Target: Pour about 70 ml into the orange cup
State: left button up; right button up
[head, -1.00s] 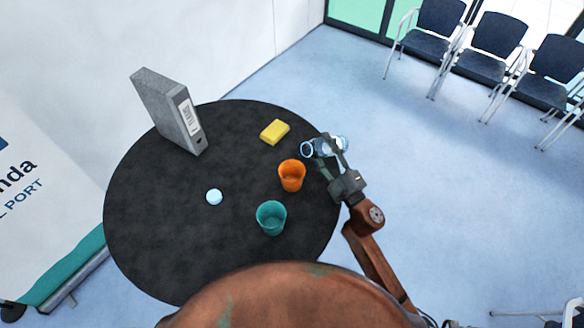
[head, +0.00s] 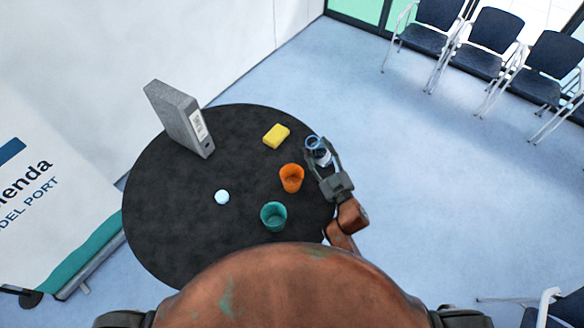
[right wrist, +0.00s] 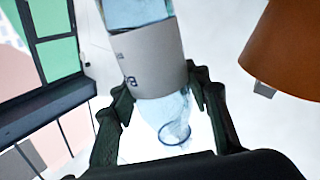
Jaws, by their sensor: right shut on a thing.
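The orange cup (head: 291,179) stands upright on the right part of the round black table. It also shows large at the upper right of the right wrist view (right wrist: 292,45). My right gripper (head: 322,160) is shut on a clear bottle (head: 324,157) just to the right of the cup, near the table's edge. In the right wrist view the bottle has a grey label (right wrist: 150,58) between the fingers and a round blue-rimmed mouth (right wrist: 175,133). The bottle is apart from the cup. I cannot tell its exact tilt or the liquid level. My left gripper is out of view.
A teal cup (head: 273,216) stands in front of the orange cup. A yellow sponge (head: 276,136) lies behind it. A pale ball (head: 222,197) and a grey binder (head: 185,120) are farther left on the black table (head: 165,220). Chairs (head: 476,60) stand well away.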

jog(key=m, duration=0.3)
jog(key=m+g, duration=0.1)
jog(key=shift+w+d+f+m+h, duration=0.2)
jog(key=shift+f+m+h, duration=0.1)
jog(key=shift+h, duration=0.1)
dwell(2.5)
